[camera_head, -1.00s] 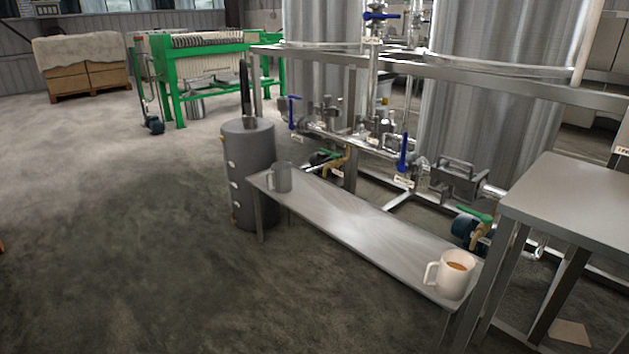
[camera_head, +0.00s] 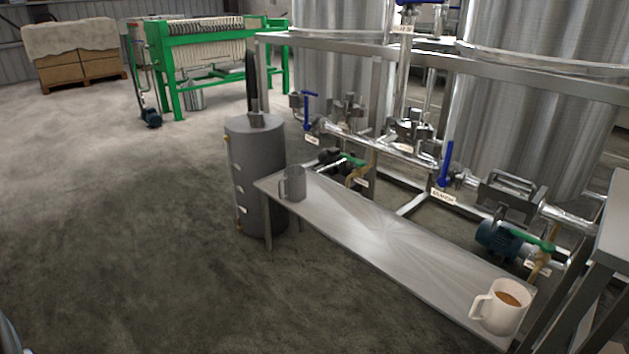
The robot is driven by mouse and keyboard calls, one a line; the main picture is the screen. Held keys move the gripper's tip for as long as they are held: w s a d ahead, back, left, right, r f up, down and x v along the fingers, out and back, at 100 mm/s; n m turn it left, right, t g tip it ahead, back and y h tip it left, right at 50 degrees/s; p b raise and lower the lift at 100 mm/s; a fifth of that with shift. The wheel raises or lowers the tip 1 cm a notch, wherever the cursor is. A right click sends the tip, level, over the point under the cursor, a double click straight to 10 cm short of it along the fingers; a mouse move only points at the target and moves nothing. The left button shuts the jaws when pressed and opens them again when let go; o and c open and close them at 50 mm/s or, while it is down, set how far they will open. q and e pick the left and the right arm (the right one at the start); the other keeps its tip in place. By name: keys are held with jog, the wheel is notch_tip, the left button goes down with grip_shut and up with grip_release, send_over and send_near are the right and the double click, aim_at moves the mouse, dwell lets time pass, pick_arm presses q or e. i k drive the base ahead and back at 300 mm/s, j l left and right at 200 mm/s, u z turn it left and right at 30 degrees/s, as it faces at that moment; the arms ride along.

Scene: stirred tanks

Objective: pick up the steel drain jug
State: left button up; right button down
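The steel drain jug (camera_head: 295,184) is a grey metal jug with its handle on the left. It stands upright at the far left end of a long, low steel bench (camera_head: 385,240). A white jug (camera_head: 503,308) with brown liquid in it stands at the near right end of the same bench, its handle also to the left. Neither of my grippers can be made out in the head view. A small dark, shiny edge shows at the bottom left corner, too little to identify.
A grey cylinder (camera_head: 257,178) stands just left of the bench's far end. Behind the bench are tanks (camera_head: 535,120), pipes, blue-handled valves (camera_head: 446,165) and a pump (camera_head: 497,240). A steel table (camera_head: 615,235) is at the right edge. The floor (camera_head: 130,240) on the left is open.

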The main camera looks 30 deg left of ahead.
aim_at(294, 179)
jog(key=i+j+z, duration=0.1)
jog(key=j, duration=0.25)
jog(key=i+j+z, duration=0.15)
jog(key=j, duration=0.25)
jog(key=j+z, duration=0.1)
jog(key=j, duration=0.25)
jog(key=i+j, duration=0.1)
jog(key=j, duration=0.35)
jog(key=i+j, duration=0.1)
jog(key=j, duration=0.4)
jog(key=i+j+z, duration=0.1)
jog(key=j, duration=0.35)
jog(key=i+j, duration=0.1)
jog(key=j, duration=0.35)
jog(key=i+j, duration=0.1)
jog(key=j, duration=0.4)
